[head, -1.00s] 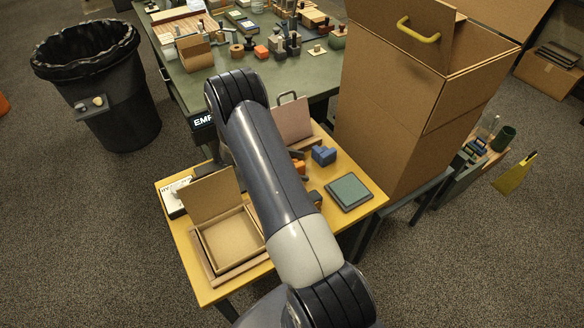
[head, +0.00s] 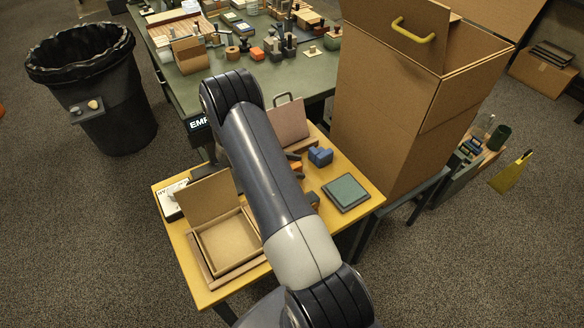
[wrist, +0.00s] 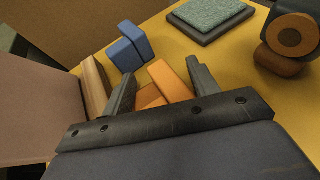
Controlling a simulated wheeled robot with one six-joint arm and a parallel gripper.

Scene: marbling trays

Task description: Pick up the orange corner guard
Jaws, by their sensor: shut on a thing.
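The orange corner guard (wrist: 168,82) stands between the two dark fingers of my gripper (wrist: 160,76) in the wrist view. My gripper is shut on it. Only a small orange part of the guard (head: 297,167) shows beside my arm in the head view. My arm hides most of the gripper there. Whether the guard touches the yellow table top (wrist: 222,82) cannot be told.
A blue block-like piece (wrist: 129,47) lies just beyond the left finger, also in the head view (head: 320,156). A green-topped pad (head: 345,193) lies to the right. An open cardboard box (head: 226,240) sits left of my arm. A tall carton (head: 385,125) stands behind.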

